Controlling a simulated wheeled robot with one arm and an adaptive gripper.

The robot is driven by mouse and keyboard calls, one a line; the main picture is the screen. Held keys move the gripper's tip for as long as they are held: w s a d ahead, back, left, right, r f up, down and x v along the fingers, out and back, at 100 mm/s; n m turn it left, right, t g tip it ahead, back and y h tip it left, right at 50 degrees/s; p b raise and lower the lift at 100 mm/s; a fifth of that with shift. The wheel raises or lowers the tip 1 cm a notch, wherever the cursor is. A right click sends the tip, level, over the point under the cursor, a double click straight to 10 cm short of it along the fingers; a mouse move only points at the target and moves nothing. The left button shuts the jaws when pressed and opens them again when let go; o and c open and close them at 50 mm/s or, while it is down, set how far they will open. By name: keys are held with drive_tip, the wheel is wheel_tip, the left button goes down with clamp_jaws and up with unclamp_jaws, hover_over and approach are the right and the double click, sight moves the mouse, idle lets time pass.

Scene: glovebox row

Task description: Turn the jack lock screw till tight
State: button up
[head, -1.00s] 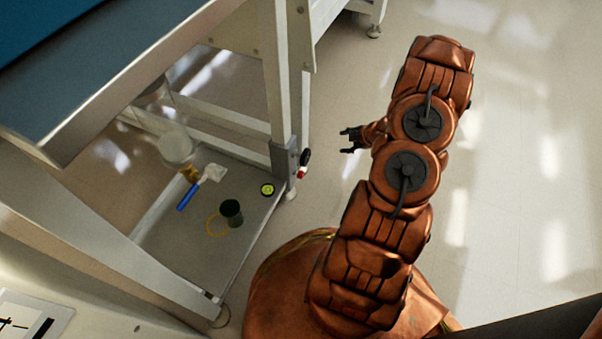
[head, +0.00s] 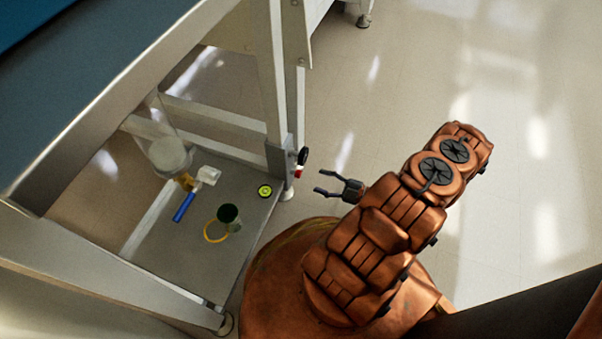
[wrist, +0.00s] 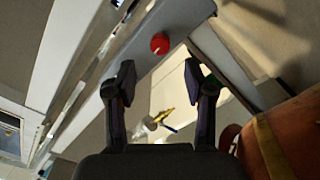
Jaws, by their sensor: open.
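A grey jack block (head: 279,161) sits on the lower part of the bench leg. A black knob (head: 303,156) sticks out of its right side, with a small red part (head: 298,173) just below it. I cannot tell for sure which of these is the lock screw. In the wrist view a round red knob (wrist: 160,43) shows on the pale leg, beyond and between my fingertips. My gripper (head: 325,182) is open and empty, to the right of the knob and apart from it. Its two spread fingers also show in the wrist view (wrist: 160,72).
A low shelf (head: 190,265) left of the leg holds a dark green cup (head: 229,217), a yellow ring (head: 215,238), a blue-handled tool (head: 184,206), a clear jar (head: 168,155) and a yellow-green disc (head: 265,191). The floor (head: 420,90) to the right is clear.

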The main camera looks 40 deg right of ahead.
sight(298, 174)
drive_tip(key=b+x, duration=0.2)
drive_tip(key=x, duration=0.5)
drive_tip(key=shift+w+a+b, duration=0.2)
drive_tip(key=shift+w+b, duration=0.1)
drive_tip(key=shift+b, duration=0.1)
clamp_jaws()
